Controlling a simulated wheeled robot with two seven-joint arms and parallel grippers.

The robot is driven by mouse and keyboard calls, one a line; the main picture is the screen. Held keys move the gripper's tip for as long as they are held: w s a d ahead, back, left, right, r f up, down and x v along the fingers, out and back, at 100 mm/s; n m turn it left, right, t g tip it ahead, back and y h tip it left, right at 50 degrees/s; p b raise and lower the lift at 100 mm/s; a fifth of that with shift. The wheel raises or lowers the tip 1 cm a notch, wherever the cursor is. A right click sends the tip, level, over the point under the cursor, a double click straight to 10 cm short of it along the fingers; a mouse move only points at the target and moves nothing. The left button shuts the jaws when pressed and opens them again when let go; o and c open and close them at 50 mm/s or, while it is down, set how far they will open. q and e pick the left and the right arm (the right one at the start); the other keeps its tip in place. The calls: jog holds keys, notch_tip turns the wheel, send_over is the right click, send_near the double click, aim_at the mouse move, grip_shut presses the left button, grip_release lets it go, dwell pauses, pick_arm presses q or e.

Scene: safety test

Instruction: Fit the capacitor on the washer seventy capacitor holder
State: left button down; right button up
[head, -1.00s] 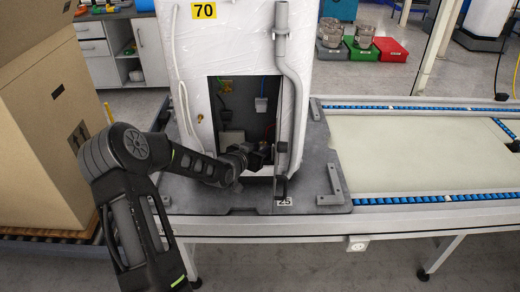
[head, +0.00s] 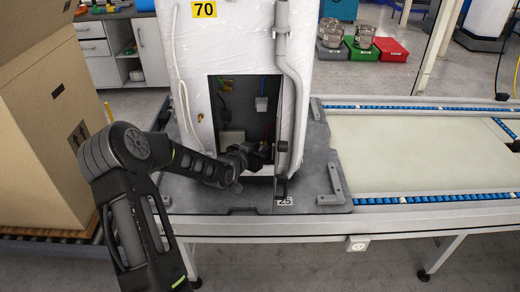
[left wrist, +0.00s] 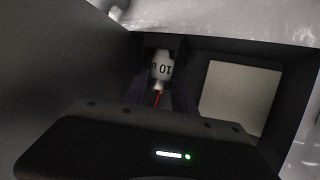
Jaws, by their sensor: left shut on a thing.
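The white washer (head: 240,50) with the yellow 70 label (head: 204,9) stands upright on a grey plate, with a dark rectangular opening low in its front. My left arm reaches to this opening from the left, and my left gripper (head: 262,153) is at its lower part. In the left wrist view the gripper is shut on the capacitor (left wrist: 161,70), a small white cylinder with dark print and a red wire below it. The capacitor cannot be made out in the head view. I cannot make out the capacitor holder clearly. My right gripper is not in view.
A grey hose (head: 288,75) runs down the washer's front, right of the opening. A pale square panel (left wrist: 228,95) shows beside the capacitor. A large cardboard box (head: 45,130) stands left; the conveyor (head: 420,155) at right is clear.

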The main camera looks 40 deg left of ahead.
pick_arm(q)
jog(key=shift+f+b, duration=0.2)
jog(key=shift+b, duration=0.15)
dwell(0.6)
jog(key=c, duration=0.9)
grip_release()
jog(key=shift+c, duration=0.2)
jog(key=v, duration=0.7)
jog(key=shift+s, duration=0.4)
jog(key=shift+r, duration=0.15)
